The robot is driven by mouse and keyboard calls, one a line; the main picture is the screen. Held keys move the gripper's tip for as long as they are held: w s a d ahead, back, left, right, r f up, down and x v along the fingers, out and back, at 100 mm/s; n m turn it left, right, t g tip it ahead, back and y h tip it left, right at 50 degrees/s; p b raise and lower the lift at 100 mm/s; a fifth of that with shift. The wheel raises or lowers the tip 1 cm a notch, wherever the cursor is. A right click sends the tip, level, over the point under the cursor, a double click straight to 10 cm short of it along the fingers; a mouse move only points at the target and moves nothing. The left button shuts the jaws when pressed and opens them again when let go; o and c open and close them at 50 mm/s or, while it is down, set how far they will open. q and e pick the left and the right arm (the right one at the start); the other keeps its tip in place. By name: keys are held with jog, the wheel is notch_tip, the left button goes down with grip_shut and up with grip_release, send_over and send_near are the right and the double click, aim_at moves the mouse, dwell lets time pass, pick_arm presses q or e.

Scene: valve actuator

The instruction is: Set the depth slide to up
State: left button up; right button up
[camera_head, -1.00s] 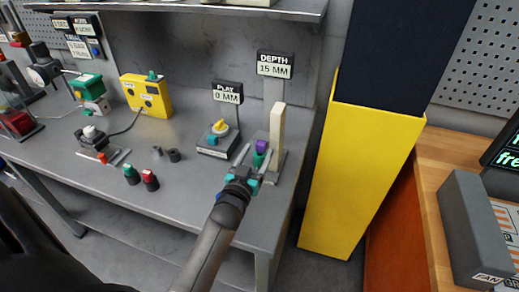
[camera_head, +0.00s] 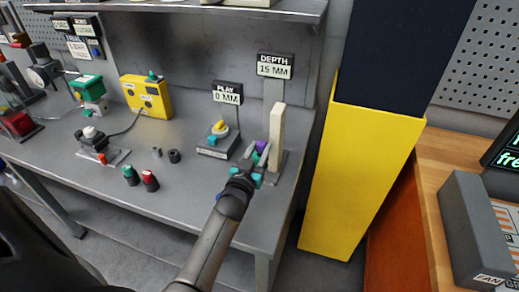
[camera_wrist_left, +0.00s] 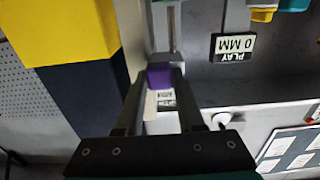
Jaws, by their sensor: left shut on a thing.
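The depth slide stands at the right end of the bench, with a tall cream post (camera_head: 277,138) and a purple knob (camera_head: 261,146) beside it. The DEPTH sign (camera_head: 275,66) above it reads 15 MM. My left gripper (camera_head: 260,154) is shut on the purple knob. In the left wrist view the knob (camera_wrist_left: 160,77) sits between the two fingers of the gripper (camera_wrist_left: 159,88). The fingers partly hide the knob and the lower slide. My right gripper is not in view.
A PLAY unit (camera_head: 217,142) with a yellow knob stands left of the slide, its sign reading 0 MM. A tall yellow and dark column (camera_head: 355,170) rises close to the right of the bench. Green and red caps (camera_head: 149,181) stand on the bench to the left.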

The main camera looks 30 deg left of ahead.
pick_arm(q)
grip_shut()
dwell(0.8)
